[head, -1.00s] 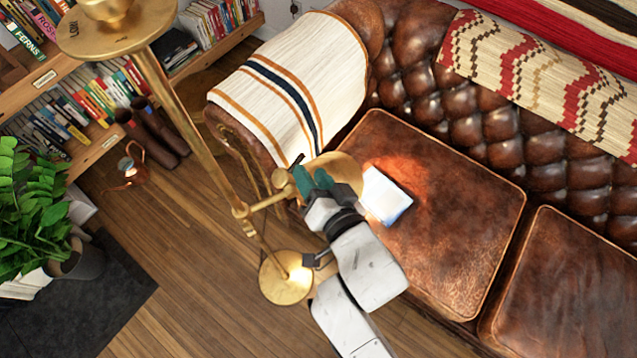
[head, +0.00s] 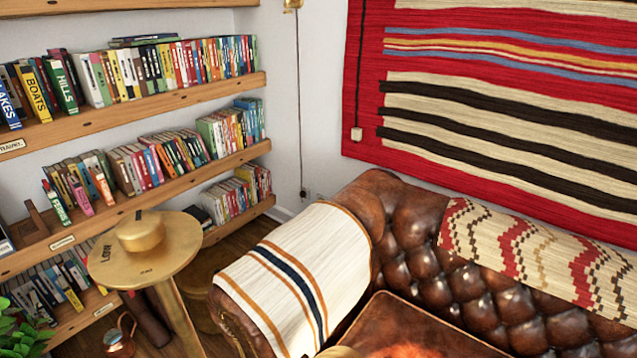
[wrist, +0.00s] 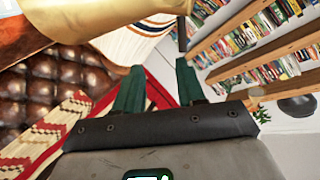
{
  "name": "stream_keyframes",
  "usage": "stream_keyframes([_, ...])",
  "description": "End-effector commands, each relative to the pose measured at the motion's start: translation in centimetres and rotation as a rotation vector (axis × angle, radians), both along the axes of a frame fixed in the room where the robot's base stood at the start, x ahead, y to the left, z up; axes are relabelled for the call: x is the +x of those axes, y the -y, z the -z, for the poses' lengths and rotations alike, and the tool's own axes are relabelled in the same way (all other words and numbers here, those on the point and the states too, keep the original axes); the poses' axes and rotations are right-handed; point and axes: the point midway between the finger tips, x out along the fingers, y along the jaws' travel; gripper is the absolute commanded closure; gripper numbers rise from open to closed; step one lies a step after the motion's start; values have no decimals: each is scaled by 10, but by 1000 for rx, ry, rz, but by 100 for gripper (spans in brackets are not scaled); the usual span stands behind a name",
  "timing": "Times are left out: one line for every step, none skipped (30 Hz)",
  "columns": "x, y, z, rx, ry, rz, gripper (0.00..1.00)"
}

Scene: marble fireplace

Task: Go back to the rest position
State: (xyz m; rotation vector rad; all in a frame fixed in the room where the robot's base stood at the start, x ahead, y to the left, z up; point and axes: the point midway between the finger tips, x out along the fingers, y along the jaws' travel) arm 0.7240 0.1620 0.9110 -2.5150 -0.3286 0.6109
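My gripper (wrist: 160,76) shows in the wrist view with its two green fingers apart and nothing between them. It is open and empty. My arm and gripper are not visible in the head view. The brass stand with a round top (head: 160,248) is at the lower left there, and a small brass edge (head: 342,352) shows at the bottom middle.
A brown leather sofa (head: 410,215) with a striped throw (head: 300,275) and a patterned blanket (head: 525,240) fills the right. Bookshelves (head: 130,115) line the left wall. A red striped rug (head: 500,110) hangs on the wall. A copper pot (head: 120,338) and a plant (head: 22,330) are at lower left.

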Motion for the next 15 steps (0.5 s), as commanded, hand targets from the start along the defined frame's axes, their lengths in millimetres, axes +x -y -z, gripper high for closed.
stream_keyframes([0,21,10,-50,-41,32,61])
stream_keyframes([-1,35,18,-91,-76,50,61])
stream_keyframes([-5,56,29,-148,-129,73,61])
stream_keyframes([-9,73,38,-194,-174,88,61])
stream_keyframes([-15,89,47,-238,-225,98,61])
stream_keyframes([-25,111,58,-297,-294,107,61])
stream_keyframes([-34,126,66,-337,-347,109,61])
stream_keyframes([-44,141,74,-374,-403,108,61])
stream_keyframes([-58,159,83,-420,-476,100,61])
stream_keyframes([-70,171,89,-449,-531,90,61])
stream_keyframes([-82,182,94,-475,-585,76,61])
stream_keyframes([-99,196,99,-505,-654,54,61])
stream_keyframes([-111,204,103,-523,-702,34,61])
stream_keyframes([-123,211,106,-539,-747,14,61])
stream_keyframes([-138,219,108,-553,-801,-16,61])
